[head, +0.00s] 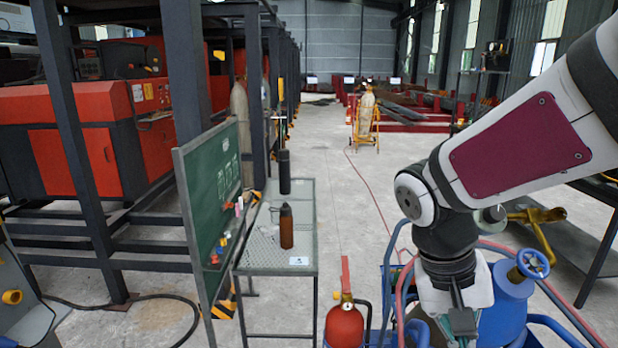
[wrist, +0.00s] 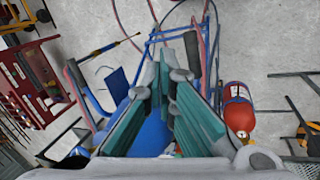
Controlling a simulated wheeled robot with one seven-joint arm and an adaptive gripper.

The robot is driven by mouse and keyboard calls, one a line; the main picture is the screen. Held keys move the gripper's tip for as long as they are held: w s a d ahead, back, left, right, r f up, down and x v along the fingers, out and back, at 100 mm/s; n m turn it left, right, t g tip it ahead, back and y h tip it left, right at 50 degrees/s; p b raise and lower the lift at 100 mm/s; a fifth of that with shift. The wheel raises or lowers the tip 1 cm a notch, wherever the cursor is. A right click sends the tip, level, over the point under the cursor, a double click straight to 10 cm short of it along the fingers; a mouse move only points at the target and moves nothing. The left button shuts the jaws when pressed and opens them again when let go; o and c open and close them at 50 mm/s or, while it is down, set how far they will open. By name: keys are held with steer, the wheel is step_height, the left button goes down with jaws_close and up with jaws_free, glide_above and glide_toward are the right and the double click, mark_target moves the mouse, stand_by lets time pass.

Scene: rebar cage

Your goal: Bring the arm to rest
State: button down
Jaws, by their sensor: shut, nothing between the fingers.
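My arm reaches in from the right in the head view, bent at a white and dark elbow with a maroon panel. My gripper (head: 462,325) hangs pointing down at the lower edge of that view, in front of a cart with blue cylinders. In the wrist view my gripper (wrist: 168,75) shows two fingers with teal pads, close together at the tips with nothing held. The cart's blue frame (wrist: 195,38) lies beyond the fingertips.
A blue cylinder (head: 503,310) stands right beside my gripper, and a red extinguisher (head: 344,325) stands left of it. A mesh table (head: 265,262) holds a brown bottle (head: 286,228) and a black bottle (head: 284,172). The aisle floor (head: 340,190) is mostly clear.

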steer(key=s+a+r+n+t+y, duration=0.2)
steer(key=s+r+n+t+y, duration=0.1)
steer(key=s+r+t, duration=0.3)
step_height(320, 180, up, 3)
steer(key=shift+s+f+t+y, duration=0.1)
steer(key=shift+s+t+y, duration=0.2)
steer(key=c, duration=2.3)
jaws_free()
